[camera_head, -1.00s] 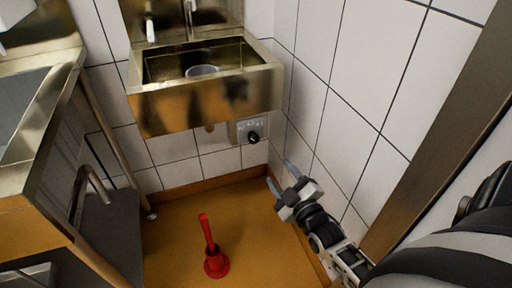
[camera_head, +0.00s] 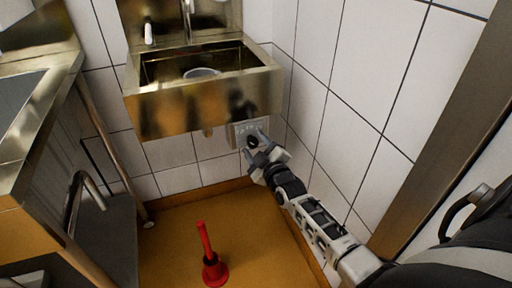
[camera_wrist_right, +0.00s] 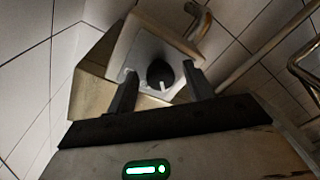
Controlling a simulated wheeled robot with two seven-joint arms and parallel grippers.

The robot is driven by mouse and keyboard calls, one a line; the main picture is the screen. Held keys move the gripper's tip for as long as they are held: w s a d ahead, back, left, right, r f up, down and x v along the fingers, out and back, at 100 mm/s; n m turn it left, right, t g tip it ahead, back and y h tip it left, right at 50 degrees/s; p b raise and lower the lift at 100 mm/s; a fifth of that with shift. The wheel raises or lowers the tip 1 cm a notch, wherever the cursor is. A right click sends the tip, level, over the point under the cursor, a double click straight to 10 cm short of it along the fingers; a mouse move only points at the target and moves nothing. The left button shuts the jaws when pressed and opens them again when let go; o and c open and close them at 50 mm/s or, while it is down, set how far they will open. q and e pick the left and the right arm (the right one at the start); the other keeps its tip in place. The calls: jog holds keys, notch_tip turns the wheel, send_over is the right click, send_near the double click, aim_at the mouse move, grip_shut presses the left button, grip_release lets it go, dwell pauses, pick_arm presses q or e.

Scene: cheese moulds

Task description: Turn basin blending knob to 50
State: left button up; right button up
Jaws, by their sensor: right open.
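The basin blending knob (camera_head: 252,142) is a black round knob on a pale square plate (camera_head: 236,130) on the tiled wall, under the metal basin. In the right wrist view the knob (camera_wrist_right: 160,74) has a white pointer mark and sits between my two fingers. My right gripper (camera_head: 256,146) is open, its fingertips close to the plate, one on each side of the knob. I cannot tell whether a finger touches the knob. The right gripper also shows in the right wrist view (camera_wrist_right: 160,84). The numbers on the plate are too small to read. My left gripper is not in view.
The metal wash basin (camera_head: 205,108) hangs just above the plate, holding a grey round vessel (camera_head: 202,73). A red plunger (camera_head: 213,270) stands on the orange floor (camera_head: 175,240). A metal counter (camera_head: 40,110) stands at left. A tiled wall (camera_head: 335,100) rises close at right.

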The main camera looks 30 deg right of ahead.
jog(key=shift+c, duration=0.9)
jog(key=c, duration=0.8)
jog(key=shift+o, duration=0.2)
